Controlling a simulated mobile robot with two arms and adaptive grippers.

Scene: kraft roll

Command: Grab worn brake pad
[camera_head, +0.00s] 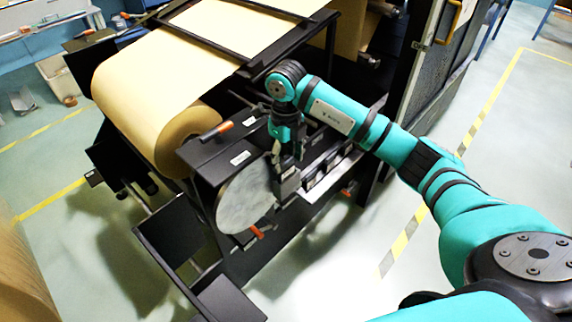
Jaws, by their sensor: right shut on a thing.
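My right gripper (285,165) reaches down from the teal arm at the side of the roll machine, next to the grey round brake disc (245,198). It is shut on a small dark block at the disc's right edge, which I take to be the worn brake pad (287,184). The fingers and dark parts around it hide much of the pad. I cannot tell whether it still touches its holder. My left gripper is not in view.
A large kraft paper roll (150,118) sits in the black machine frame behind the disc. A rail with dark blocks (325,172) lies right of the gripper. The floor at right is clear, with yellow-striped marking (405,238).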

